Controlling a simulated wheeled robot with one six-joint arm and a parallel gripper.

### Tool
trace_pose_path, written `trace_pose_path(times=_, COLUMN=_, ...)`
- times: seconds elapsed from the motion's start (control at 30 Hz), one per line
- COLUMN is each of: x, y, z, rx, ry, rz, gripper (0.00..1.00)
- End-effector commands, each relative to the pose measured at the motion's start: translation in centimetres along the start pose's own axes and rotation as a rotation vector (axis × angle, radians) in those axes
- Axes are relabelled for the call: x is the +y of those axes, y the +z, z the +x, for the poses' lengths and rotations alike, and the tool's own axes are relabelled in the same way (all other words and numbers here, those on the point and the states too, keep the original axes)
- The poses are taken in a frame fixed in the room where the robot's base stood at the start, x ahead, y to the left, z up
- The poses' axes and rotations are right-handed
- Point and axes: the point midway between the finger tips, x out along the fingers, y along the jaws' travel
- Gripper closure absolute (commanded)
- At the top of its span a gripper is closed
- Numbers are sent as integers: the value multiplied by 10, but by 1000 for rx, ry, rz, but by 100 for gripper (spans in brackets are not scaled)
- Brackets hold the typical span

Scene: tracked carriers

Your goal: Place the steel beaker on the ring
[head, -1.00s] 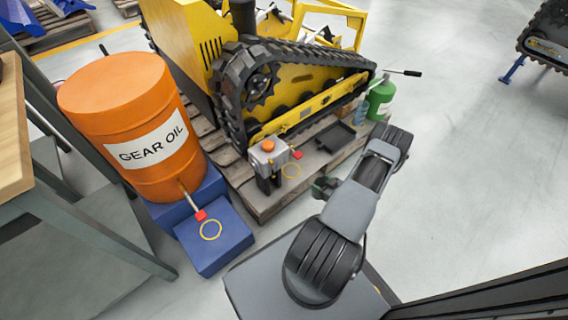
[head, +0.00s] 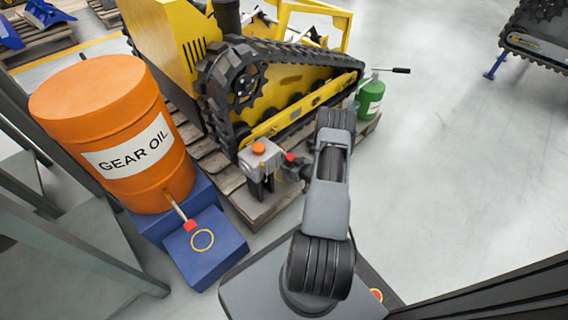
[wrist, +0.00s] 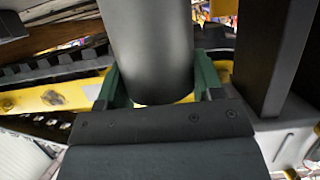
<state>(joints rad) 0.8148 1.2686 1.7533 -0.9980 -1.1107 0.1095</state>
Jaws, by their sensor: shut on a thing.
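The steel beaker (wrist: 150,45) is a dark grey cylinder in the wrist view, between the green fingers of my gripper (wrist: 157,82), which is shut on it. Its lower end is partly hidden by the gripper body. Yellow shows just beside its lower end; I cannot tell whether that is a ring. In the head view my gripper (head: 296,168) is mostly hidden by my arm, close to the grey dispenser on the pallet, and I cannot make out the beaker. A yellow ring (head: 202,240) lies bare on the blue step below the drum's tap.
The grey dispenser (head: 259,160) has an orange cap, dark legs and a red tap (head: 290,157). A dark post (wrist: 262,60) stands right of the beaker. The yellow tracked carrier (head: 290,85) rises behind. The orange drum (head: 115,130) is left; a green can (head: 370,98) is right.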

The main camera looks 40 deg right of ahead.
Motion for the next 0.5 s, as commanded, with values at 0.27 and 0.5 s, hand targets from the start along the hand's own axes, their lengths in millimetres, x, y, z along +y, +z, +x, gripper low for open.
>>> trace_pose_path(times=0.27, x=-1, y=-5, z=39, rx=0, ry=-1, rz=-1, gripper=65)
trace_pose_path(times=0.5, x=0, y=0, z=40, rx=1, ry=0, rz=0, gripper=65)
